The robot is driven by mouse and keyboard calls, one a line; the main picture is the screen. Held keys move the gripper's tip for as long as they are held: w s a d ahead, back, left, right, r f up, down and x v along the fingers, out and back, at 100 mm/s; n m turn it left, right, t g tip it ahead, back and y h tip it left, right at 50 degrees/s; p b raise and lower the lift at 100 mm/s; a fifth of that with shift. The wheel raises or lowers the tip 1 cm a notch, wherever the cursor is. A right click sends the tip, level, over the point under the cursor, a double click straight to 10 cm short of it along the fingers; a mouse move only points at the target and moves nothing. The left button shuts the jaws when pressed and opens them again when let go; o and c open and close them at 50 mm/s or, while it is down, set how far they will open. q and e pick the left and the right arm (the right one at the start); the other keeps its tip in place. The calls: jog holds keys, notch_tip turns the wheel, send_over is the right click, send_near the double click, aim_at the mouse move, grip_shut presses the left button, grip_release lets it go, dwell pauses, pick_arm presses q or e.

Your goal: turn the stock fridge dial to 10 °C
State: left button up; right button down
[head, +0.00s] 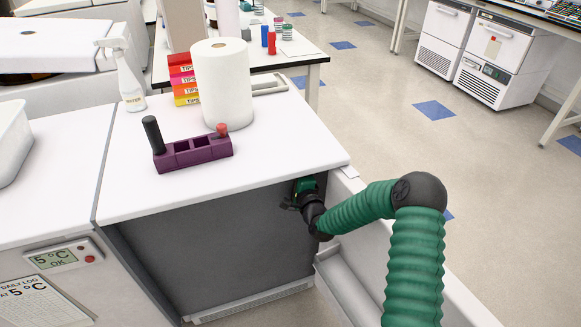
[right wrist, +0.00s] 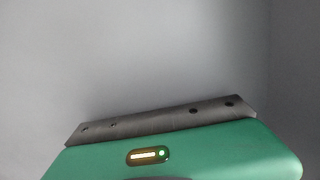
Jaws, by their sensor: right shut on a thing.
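My right gripper (head: 307,190) is at the upper right of a dark grey front or recess (head: 210,245) under the white counter. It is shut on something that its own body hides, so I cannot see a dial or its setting. The right wrist view shows the green gripper housing (right wrist: 190,155) and a metal bar (right wrist: 160,121) before a plain grey surface. A display (head: 52,258) on the unit at left reads 5 °C OK, with a red knob or button (head: 90,259) beside it. My left gripper is not in view.
A white panel with a trough (head: 348,285), apparently an open door, stands beside my right arm. On the counter are a purple rack (head: 195,152), a paper roll (head: 222,85) and a spray bottle (head: 130,80). A log sheet (head: 40,303) hangs at left. Open floor lies right.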

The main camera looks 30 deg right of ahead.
jog(key=shift+s+d+f+m, duration=0.1)
jog(key=shift+f+m, duration=0.2)
jog(key=shift+m, duration=0.2)
jog(key=c, duration=1.4)
grip_release()
jog(key=o, duration=0.4)
jog(key=shift+d, duration=0.1)
jog(key=shift+r, duration=0.1)
jog(key=p+v, duration=0.3)
jog(key=v, duration=1.3)
jog(key=shift+s, duration=0.4)
